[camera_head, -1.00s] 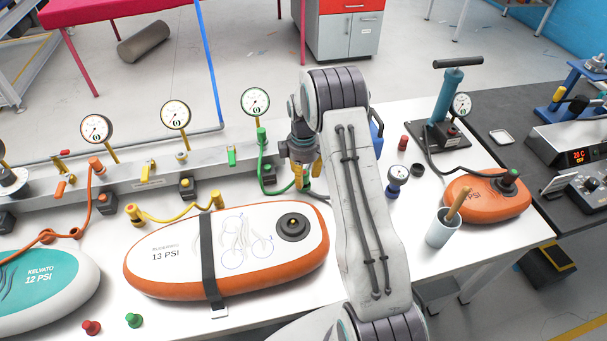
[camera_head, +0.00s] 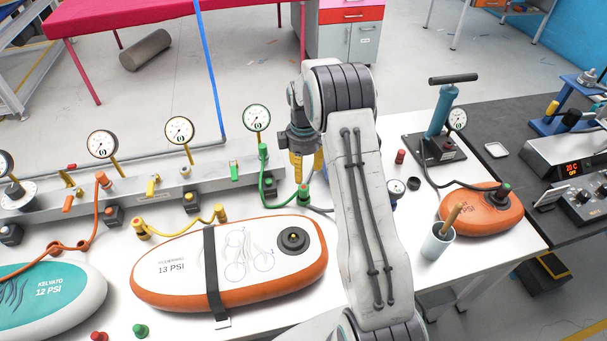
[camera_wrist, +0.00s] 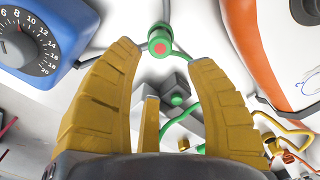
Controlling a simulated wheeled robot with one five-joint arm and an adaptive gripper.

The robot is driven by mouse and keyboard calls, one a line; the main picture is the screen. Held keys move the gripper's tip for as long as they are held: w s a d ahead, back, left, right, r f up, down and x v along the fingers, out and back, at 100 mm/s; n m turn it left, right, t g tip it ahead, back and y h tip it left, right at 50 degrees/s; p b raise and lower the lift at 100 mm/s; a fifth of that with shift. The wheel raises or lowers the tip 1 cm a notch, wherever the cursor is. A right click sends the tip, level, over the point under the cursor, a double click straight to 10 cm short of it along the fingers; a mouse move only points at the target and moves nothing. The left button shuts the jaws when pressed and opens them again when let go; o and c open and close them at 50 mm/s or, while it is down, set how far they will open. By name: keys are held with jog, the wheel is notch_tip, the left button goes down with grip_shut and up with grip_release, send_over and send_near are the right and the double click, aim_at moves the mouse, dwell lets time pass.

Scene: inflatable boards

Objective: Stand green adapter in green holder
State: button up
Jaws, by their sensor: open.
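The green adapter (camera_head: 304,194) is at the end of the green hose, just below my gripper (camera_head: 307,172) in the head view. In the wrist view the adapter (camera_wrist: 160,40) shows a green ring with a red centre, ahead of and between my fingertips (camera_wrist: 166,54). The fingers are apart and do not visibly touch it. A dark block with a green centre (camera_wrist: 176,99), which looks like the green holder, sits between the fingers lower in the wrist view. In the head view, a dark block (camera_head: 270,187) stands beside the green hose by the grey manifold.
The orange-rimmed 13 PSI board (camera_head: 190,291) lies left of my arm. The manifold (camera_head: 130,194) carries gauges and coloured hoses. A blue gauge box (camera_wrist: 40,38) is close on the wrist view's left. A pump (camera_head: 442,115), grey cup (camera_head: 437,242) and small orange board (camera_head: 480,213) are right.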

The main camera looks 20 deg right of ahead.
jog(key=s+a+r+m+t+p, duration=0.15)
jog(key=s+a+r, duration=0.25)
jog(key=s+r, duration=0.5)
jog(key=s+a+r+m+t, duration=0.1)
jog(key=s+a+r+m, duration=0.3)
jog(key=r, duration=0.8)
jog(key=s+a+r+m+t, duration=0.1)
jog(key=s+a+m+t, duration=0.1)
jog(key=s, duration=1.5)
jog(key=shift+s+a+m, duration=0.3)
jog(key=shift+a+m, duration=0.2)
jog(key=shift+m, duration=0.45)
jog(key=shift+f+b, duration=0.35)
jog(key=shift+b, duration=0.15)
